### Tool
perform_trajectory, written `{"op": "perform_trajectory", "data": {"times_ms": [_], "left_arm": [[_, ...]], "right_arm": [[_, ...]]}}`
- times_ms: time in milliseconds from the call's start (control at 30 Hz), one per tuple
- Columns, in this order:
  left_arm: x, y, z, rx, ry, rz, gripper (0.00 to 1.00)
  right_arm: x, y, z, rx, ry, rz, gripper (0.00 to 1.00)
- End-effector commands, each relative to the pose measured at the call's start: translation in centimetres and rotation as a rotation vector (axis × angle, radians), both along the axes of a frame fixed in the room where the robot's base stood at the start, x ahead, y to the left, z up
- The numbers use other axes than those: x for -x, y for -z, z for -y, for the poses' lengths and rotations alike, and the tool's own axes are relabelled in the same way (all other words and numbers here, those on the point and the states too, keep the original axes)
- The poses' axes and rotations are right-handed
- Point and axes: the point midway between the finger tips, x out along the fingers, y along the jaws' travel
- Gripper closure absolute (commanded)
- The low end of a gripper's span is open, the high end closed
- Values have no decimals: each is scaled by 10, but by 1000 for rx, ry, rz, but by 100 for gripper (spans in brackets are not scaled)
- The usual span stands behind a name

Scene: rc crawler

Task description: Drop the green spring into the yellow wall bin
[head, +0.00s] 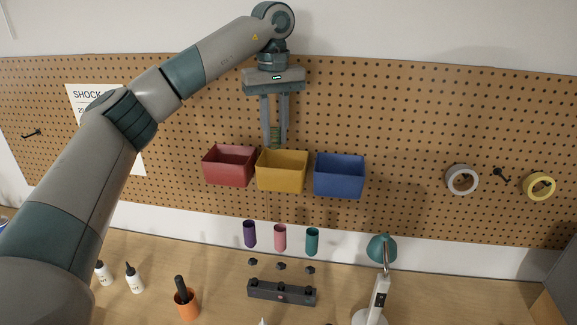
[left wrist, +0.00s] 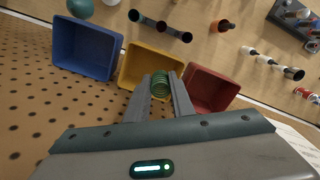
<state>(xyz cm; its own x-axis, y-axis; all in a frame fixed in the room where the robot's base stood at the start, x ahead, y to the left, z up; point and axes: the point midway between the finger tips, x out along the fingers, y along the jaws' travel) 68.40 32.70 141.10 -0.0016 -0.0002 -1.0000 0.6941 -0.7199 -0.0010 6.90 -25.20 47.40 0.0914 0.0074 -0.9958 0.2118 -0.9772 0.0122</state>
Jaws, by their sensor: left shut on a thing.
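My left gripper (head: 275,140) points down in front of the pegboard, just above the yellow wall bin (head: 282,172). It is shut on the green spring (head: 275,132), which sits between its fingertips. In the left wrist view the green spring (left wrist: 160,82) shows as a coil between the two fingers (left wrist: 160,88), seen against the yellow wall bin (left wrist: 150,58). The spring is above the bin's opening in the head view. My right gripper is not in view.
A red bin (head: 229,166) hangs left of the yellow one, and a blue bin (head: 339,176) hangs right of it. Tape rolls (head: 462,179) hang on the pegboard (head: 420,130). Below, the bench holds a dark rack (head: 282,293), a lamp (head: 382,249) and bottles (head: 134,279).

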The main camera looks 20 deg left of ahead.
Motion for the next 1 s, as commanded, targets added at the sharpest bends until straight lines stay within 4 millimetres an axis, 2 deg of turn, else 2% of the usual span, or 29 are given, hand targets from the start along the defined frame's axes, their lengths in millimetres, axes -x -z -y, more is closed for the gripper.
{"op": "perform_trajectory", "data": {"times_ms": [133, 567, 767, 1000], "left_arm": [[-1, -7, -2, 0, -9, 0, 100], [-1, -6, -2, 0, -10, 0, 100], [-1, 4, -2, 1, -10, -1, 100], [-1, 26, -2, 1, -10, -2, 100]], "right_arm": [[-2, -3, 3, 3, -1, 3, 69], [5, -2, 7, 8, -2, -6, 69], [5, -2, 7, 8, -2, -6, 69], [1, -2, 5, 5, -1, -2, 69]]}}
